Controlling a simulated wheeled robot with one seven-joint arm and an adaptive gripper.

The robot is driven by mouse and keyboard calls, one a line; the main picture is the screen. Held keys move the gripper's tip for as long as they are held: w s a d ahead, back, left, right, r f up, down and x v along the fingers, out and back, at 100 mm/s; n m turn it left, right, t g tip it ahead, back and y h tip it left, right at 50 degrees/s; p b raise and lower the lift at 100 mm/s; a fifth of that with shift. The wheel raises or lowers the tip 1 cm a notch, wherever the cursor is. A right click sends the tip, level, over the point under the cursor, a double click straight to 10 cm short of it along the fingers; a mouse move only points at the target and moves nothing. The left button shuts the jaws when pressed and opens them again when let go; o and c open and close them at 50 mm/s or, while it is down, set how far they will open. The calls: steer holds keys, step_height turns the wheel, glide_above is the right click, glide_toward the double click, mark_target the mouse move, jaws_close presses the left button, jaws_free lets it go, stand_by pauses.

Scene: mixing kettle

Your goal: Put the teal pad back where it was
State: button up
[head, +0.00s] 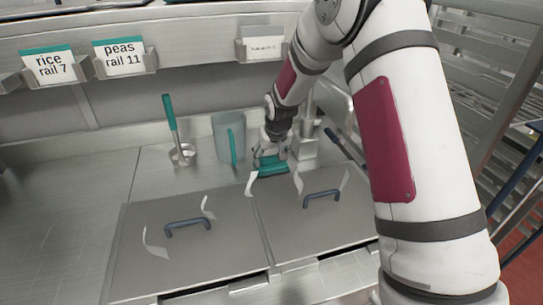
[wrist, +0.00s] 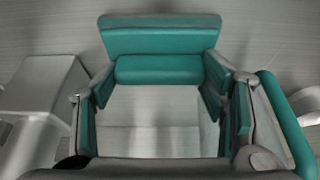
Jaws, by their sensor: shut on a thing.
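The teal pad (head: 271,169) is held in my gripper (head: 271,155) at the back of the counter, just behind the two grey lids. In the wrist view the pad (wrist: 160,42) lies crosswise between the fingertips of my gripper (wrist: 162,74), with one finger at each end. The fingers have teal inner faces too. Bare metal shows through the gap between the fingers. I cannot tell whether the pad touches the surface below it.
A teal-handled tool (head: 171,115) stands farther left. Grey lids (head: 185,250) with blue handles lie in front. Open counter is at the left.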

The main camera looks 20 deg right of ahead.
steer(key=shift+f, duration=0.1)
steer(key=shift+f, duration=0.15)
steer(key=o, duration=1)
